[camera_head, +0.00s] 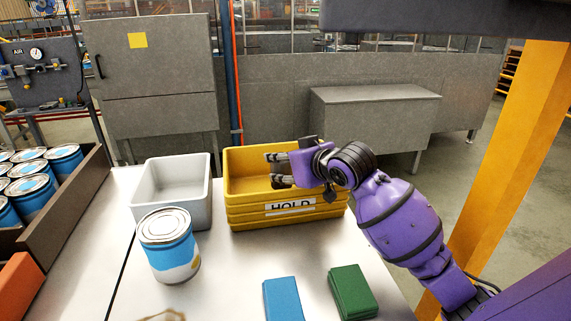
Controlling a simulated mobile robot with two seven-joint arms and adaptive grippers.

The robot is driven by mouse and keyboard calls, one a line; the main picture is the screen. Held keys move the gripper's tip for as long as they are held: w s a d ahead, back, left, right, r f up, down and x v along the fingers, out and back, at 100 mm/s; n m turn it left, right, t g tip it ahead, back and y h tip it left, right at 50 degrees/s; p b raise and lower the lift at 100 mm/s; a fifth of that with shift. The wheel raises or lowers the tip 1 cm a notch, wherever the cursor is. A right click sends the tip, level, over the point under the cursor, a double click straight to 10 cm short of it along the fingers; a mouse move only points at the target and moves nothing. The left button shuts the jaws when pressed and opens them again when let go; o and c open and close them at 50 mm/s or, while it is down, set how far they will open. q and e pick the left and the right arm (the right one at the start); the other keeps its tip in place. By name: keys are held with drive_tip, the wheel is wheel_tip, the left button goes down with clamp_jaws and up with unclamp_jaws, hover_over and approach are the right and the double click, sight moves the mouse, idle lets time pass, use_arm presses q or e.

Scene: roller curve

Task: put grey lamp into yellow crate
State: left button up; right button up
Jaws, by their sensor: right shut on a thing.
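The yellow crate (290,218) stands on the table at the centre, with a white "HOLD" label on its front. It looks like a stack of several nested crates. My right gripper (274,170) reaches in from the right, over the crate opening, with its fingers pointing left. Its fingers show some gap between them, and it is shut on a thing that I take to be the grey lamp. The lamp's shape cannot be made out at the fingers, and no grey lamp shows elsewhere. My left gripper is not in view.
A light grey bin (172,194) stands left of the crate, with a blue-labelled can (170,247) in front. A blue block (283,299) and a green block (352,293) lie near the front. A dark tray (62,222) with several cans is at left.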

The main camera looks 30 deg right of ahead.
drive_tip(key=shift+f, duration=0.55)
drive_tip(key=o, duration=1)
drive_tip(key=shift+f, duration=0.1)
drive_tip(key=shift+o, duration=1)
drive_tip(key=shift+f, duration=0.15)
drive_tip(key=shift+a, duration=0.1)
drive_tip(key=r+v, duration=0.1)
drive_tip(key=v, duration=1.1)
drive_tip(key=shift+r, duration=0.3)
